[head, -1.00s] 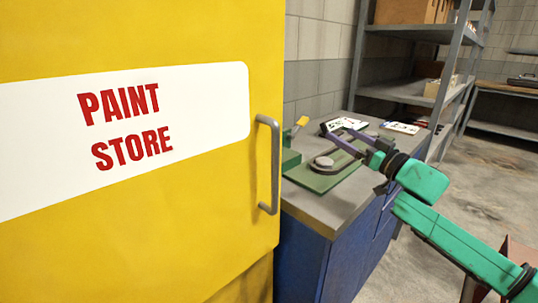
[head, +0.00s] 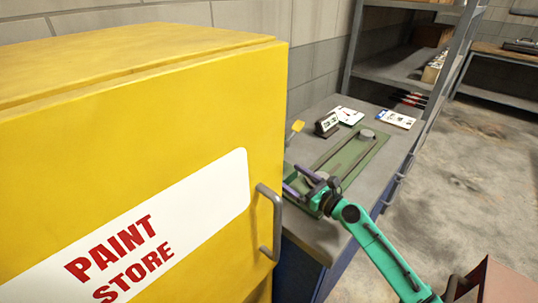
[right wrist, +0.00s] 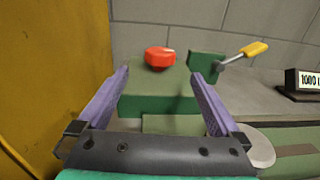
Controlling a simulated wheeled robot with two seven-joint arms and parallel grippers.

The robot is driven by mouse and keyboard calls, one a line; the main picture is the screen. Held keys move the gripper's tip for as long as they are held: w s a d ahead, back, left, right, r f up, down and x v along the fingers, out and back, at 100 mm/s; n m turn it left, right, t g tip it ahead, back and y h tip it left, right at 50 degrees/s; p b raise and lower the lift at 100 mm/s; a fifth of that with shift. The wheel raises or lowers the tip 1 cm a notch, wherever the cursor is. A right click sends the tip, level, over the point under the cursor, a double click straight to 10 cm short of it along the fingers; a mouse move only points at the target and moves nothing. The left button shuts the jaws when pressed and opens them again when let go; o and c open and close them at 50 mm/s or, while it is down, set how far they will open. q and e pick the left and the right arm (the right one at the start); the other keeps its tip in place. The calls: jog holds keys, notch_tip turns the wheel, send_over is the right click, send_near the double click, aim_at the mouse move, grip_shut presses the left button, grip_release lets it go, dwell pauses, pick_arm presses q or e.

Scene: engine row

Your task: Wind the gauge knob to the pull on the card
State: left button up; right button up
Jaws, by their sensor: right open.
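A red knob (right wrist: 159,57) sits on a green block (right wrist: 150,95) in the right wrist view. The yellow cabinet hides it in the head view. My right gripper (head: 294,178) is open and empty by the cabinet's edge, over the near end of the green plate (head: 352,158). In the wrist view its purple fingers (right wrist: 160,76) stand apart on either side of the block, with the knob ahead between the tips. A white card (head: 348,115) and another printed card (head: 396,118) lie on the bench; their writing is too small to read. My left gripper is not in view.
The yellow paint store cabinet (head: 150,90) with a grey handle (head: 270,222) stands close at left. A yellow-handled lever (right wrist: 243,53) is right of the knob. A small display (head: 327,123) starts "1000". Round grey discs (head: 367,134) sit on the plate. Shelving (head: 395,65) stands behind.

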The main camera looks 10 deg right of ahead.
jog(key=x, duration=0.9)
jog(key=shift+w+f, duration=0.25)
jog(key=shift+w+a+r, duration=0.15)
jog(key=shift+w+a, duration=0.15)
jog(key=shift+w, duration=0.1)
jog(key=c, duration=1.3)
jog(key=shift+r+p, duration=0.2)
jog(key=shift+p, duration=0.25)
jog(key=shift+c, duration=0.2)
jog(key=shift+f+h, duration=0.1)
jog(key=shift+h, duration=0.2)
jog(key=shift+f, duration=0.1)
jog(key=o, duration=1.3)
jog(key=shift+o, duration=0.2)
jog(key=v, duration=0.9)
jog(key=b+v, duration=0.1)
jog(key=v, duration=0.3)
jog(key=shift+s+d+f, duration=0.15)
jog(key=shift+s+f, duration=0.2)
jog(key=shift+s, duration=0.05)
jog(key=shift+s+d+r, duration=0.15)
jog(key=shift+s+d, duration=0.05)
jog(key=shift+s, duration=0.2)
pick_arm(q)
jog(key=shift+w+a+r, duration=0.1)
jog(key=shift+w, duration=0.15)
pick_arm(e)
jog(key=shift+d, duration=0.1)
